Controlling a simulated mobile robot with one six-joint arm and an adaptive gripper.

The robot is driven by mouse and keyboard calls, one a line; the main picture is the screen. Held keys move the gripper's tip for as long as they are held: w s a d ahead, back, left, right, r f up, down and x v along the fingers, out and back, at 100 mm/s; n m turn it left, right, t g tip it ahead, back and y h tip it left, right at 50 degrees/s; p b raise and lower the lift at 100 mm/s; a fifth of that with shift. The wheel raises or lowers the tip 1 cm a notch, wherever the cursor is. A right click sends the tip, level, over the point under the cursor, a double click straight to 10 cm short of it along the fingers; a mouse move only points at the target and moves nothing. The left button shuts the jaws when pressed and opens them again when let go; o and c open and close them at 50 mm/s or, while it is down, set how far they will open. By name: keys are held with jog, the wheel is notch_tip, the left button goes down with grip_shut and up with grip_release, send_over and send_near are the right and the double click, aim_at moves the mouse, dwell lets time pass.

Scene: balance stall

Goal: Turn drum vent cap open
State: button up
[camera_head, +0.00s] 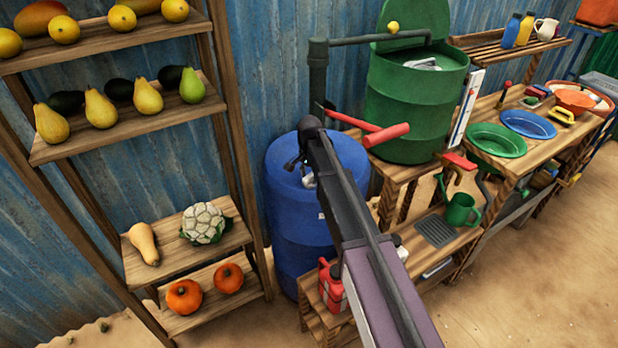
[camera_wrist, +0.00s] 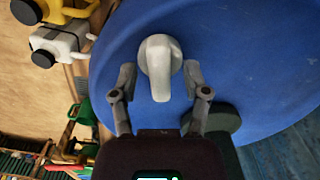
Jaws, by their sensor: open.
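The blue drum (camera_head: 292,222) stands against the corrugated wall, right of the shelf rack. Its blue top also fills much of the wrist view (camera_wrist: 240,40). The vent cap (camera_wrist: 160,62), a pale grey knob with a raised handle, sits on the drum top in the wrist view. My gripper (camera_wrist: 157,78) is open, with one finger on each side of the cap. I cannot tell whether the fingers touch it. In the head view, my arm hides part of the drum, and the cap is not clearly seen.
A green barrel (camera_head: 405,115) with a raised lid and a red-handled pump stand close behind and right of the drum. A red jerrycan (camera_head: 331,287) sits on a low wooden stand to the right. The wooden shelf rack (camera_head: 130,130) with produce is at left.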

grip_shut()
jog(key=shift+n, duration=0.5)
jog(key=n, duration=1.3)
jog(key=shift+s, duration=0.1)
dwell(0.4)
